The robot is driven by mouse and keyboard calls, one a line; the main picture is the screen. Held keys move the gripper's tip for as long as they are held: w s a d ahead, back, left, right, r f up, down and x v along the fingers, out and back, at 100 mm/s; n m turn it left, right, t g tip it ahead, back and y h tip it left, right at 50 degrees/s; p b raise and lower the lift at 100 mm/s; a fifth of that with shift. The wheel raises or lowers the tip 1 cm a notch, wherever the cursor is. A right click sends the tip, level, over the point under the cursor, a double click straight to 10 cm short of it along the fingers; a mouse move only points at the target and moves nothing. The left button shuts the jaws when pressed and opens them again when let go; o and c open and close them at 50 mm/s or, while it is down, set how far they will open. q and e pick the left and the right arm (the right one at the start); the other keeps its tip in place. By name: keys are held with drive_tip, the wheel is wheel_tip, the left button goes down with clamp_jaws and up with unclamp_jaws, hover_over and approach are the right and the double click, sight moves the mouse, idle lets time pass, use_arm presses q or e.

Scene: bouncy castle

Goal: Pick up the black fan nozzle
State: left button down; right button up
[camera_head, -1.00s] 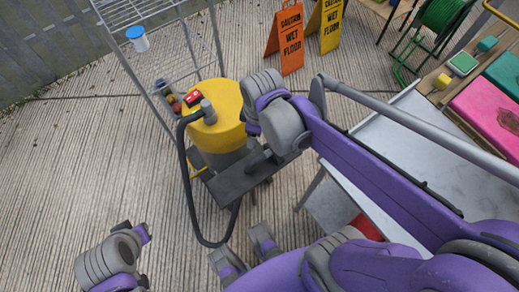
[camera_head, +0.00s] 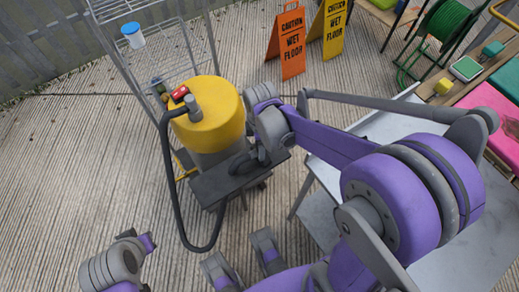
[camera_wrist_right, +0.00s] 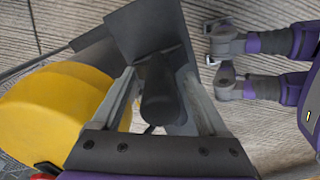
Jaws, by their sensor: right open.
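The black fan nozzle (camera_head: 243,163) lies on a dark grey flat stand in the head view, partly covered by my right wrist. In the right wrist view, the dark nozzle (camera_wrist_right: 161,92) shows between the two fingers of my right gripper (camera_wrist_right: 160,76). The fingers are open on either side of it; I cannot tell whether they touch it. In the head view my right gripper's fingertips are hidden by its own wrist. My left wrist shows at the lower left; its fingers cannot be made out.
The dark stand (camera_head: 215,187) adjoins a yellow-topped vacuum (camera_head: 218,125) with a black hose (camera_head: 168,190) looping to the floor. A wire rack (camera_head: 115,70) stands behind. Wet-floor signs (camera_head: 292,45) stand at the back. A grey table (camera_head: 470,255) is at right. Floor at left is clear.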

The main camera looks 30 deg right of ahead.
wheel_tip(320, 180, down, 2)
drive_tip(key=shift+f, duration=0.25)
clamp_jaws()
drive_tip(key=shift+r, duration=0.1)
